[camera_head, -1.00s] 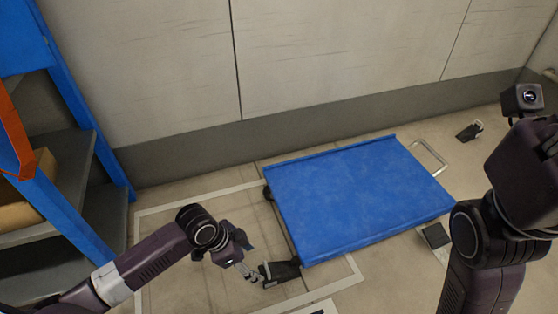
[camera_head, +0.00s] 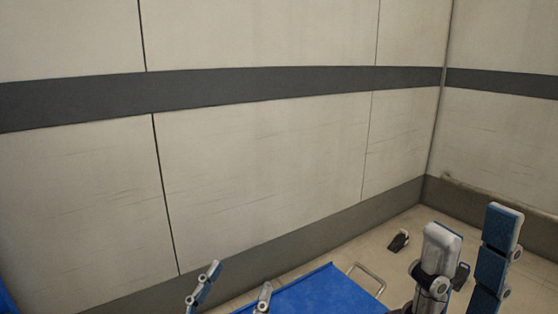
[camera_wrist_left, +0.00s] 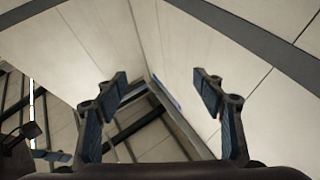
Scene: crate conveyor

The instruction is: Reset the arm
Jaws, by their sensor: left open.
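My left gripper (camera_head: 235,278) shows at the bottom of the head view, with its two fingers raised and apart. In the left wrist view its fingers (camera_wrist_left: 160,85) are spread wide with nothing between them. My right gripper (camera_head: 474,225) is at the lower right of the head view, fingers pointing up and apart, with nothing visible between them. Most of both arms is below the head view's edge.
A blue flatbed cart (camera_head: 325,293) with a metal handle shows at the bottom, its deck bare where visible. A small dark object (camera_head: 398,241) lies on the floor near the wall (camera_head: 260,150). A blue edge (camera_head: 6,303) shows at the lower left.

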